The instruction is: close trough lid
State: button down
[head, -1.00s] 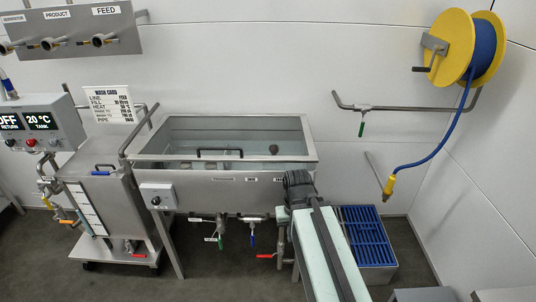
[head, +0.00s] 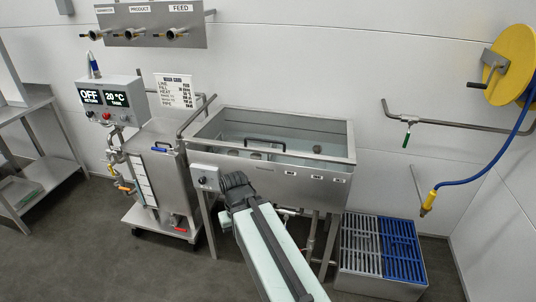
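The steel trough (head: 325,158) stands against the back wall, and much of its inside shows from above. A dark bar handle (head: 265,141) shows within its rim, apparently on a grey panel; I cannot tell the lid's exact edges or tilt. My arm reaches up from the bottom of the picture. The dark end of my arm (head: 237,190) is in front of the trough's left front, overlapping its lower front edge in the picture. Its fingers cannot be made out, and no held thing shows.
A wheeled steel tank (head: 160,175) with a control box (head: 108,99) stands left of the trough. A grey and blue grated box (head: 382,250) is at the right. A steel table (head: 45,172) is far left. Floor is clear at the lower left.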

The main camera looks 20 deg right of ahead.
aim_at(351, 160)
jog(key=u, duration=2.1)
jog(key=i, duration=2.3)
jog(key=z, duration=3.2)
jog(key=i, duration=1.05)
jog(key=z, duration=0.05)
